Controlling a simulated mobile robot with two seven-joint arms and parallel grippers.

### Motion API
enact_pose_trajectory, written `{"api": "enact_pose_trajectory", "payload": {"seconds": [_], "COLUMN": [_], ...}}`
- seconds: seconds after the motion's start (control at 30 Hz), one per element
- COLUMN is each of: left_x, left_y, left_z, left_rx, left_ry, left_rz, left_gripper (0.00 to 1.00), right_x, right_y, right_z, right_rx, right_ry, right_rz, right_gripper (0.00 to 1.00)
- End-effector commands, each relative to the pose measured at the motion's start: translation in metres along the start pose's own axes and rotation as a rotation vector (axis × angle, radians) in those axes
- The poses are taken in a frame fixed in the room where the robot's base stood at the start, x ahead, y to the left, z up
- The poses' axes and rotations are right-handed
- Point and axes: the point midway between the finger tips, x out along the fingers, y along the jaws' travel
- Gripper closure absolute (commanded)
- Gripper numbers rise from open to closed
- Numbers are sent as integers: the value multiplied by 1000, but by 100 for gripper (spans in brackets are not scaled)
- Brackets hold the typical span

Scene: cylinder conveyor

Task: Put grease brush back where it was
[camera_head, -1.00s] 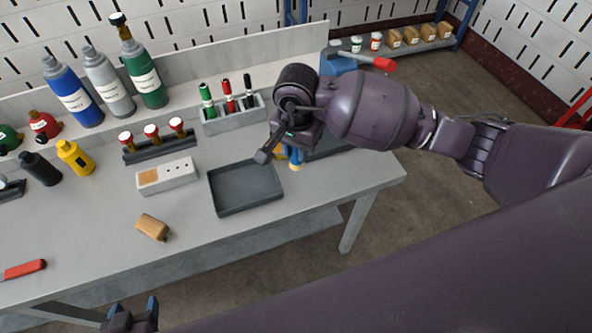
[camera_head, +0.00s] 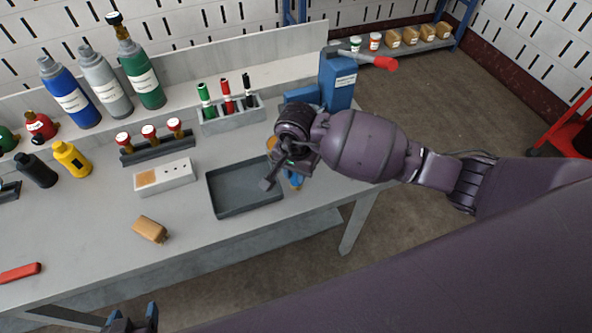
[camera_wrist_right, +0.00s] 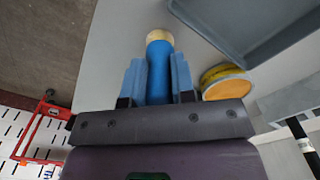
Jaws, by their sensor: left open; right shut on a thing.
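My right gripper (camera_wrist_right: 157,85) is shut on the grease brush (camera_wrist_right: 160,65), which shows a blue handle and a pale, rounded end in the right wrist view. In the head view my right gripper (camera_head: 296,181) is over the bench at the right of a dark grey tray (camera_head: 245,208). Only a little blue shows below the wrist there, and the rest of the brush is hidden. My left gripper (camera_head: 132,316) is open and empty at the bottom edge, in front of the bench.
A yellow-orange round thing (camera_wrist_right: 225,82) lies beside my right gripper. A blue labelled box (camera_head: 338,82) and a red-handled lever (camera_head: 384,64) stand behind my right arm.

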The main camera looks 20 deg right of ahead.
Motion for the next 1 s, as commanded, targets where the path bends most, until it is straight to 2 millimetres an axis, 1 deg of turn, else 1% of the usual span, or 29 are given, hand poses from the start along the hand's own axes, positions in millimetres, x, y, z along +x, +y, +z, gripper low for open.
{"api": "enact_pose_trajectory", "payload": {"seconds": [0.17,0.2,0.33,0.6,0.73,0.87,1.0], "left_x": [1,1,2,2,1,0,-2], "left_y": [0,0,0,0,0,0,-1], "left_z": [2,1,-2,-4,-6,-8,-8], "left_rx": [0,1,1,1,1,1,1], "left_ry": [-2,0,5,8,12,12,11], "left_rz": [1,1,1,1,1,0,-1], "left_gripper": [32,32,32,32,32,32,32], "right_x": [4,3,3,2,-6,-24,-52], "right_y": [0,0,0,0,0,-1,0], "right_z": [0,0,0,0,-1,-1,-1], "right_rx": [-1,0,0,0,0,-2,-2], "right_ry": [0,0,0,0,2,5,6], "right_rz": [2,1,1,0,-2,-2,-3], "right_gripper": [100,70,51,51,51,51,51]}}
